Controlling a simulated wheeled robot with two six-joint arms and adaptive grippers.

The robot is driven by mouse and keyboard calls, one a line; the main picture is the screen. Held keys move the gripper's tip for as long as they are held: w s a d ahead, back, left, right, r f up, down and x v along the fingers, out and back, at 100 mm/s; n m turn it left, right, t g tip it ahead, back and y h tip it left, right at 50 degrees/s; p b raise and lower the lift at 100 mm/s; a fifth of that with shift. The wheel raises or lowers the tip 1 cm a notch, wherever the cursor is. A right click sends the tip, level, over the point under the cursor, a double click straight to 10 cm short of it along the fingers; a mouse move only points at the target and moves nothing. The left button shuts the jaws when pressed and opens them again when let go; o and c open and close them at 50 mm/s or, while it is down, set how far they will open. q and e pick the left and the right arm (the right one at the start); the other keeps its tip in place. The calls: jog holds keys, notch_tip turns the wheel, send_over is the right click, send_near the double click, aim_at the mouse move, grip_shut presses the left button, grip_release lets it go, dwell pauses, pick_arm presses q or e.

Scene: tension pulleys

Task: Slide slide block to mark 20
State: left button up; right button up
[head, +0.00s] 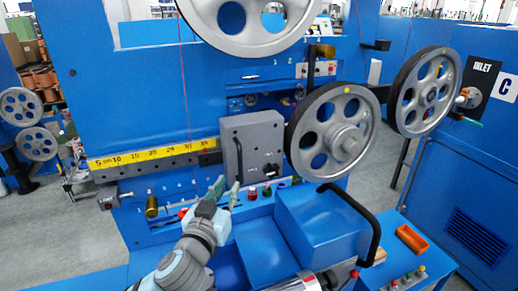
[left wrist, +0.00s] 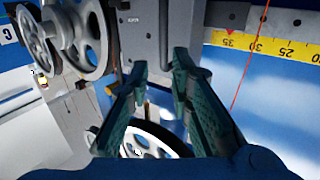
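The yellow scale (head: 150,158) runs along the grey rail on the blue machine, with numbers from 5 at the left to 35 at the right. A small dark slide block (head: 210,157) sits at the scale's right end, near 35. In the left wrist view the dark block (left wrist: 228,14) shows at the top, with a red pointer at about 35 on the scale (left wrist: 285,48). My left gripper (head: 227,184) is open and empty, below the block and apart from it. Its green fingers (left wrist: 161,65) show a gap in the left wrist view. My right gripper is not in view.
A grey box (head: 252,146) stands just right of the block. Large spoked wheels (head: 334,133) stand further right. A thin red line (head: 186,90) hangs down in front of the scale. A blue housing with a black handle (head: 366,222) is right of my left arm.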

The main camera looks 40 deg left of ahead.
aim_at(239, 159)
pick_arm(q)
jog(key=x, duration=1.3)
jog(key=shift+w+a+r, duration=0.2)
jog(key=shift+w+r, duration=0.1)
jog(key=shift+r, duration=0.05)
jog(key=shift+s+r, duration=0.2)
jog(key=shift+s, duration=0.2)
jog(key=shift+s+r, duration=0.15)
jog(key=shift+s, duration=0.2)
jog(key=c, duration=0.4)
grip_shut()
jog(key=shift+w, duration=0.1)
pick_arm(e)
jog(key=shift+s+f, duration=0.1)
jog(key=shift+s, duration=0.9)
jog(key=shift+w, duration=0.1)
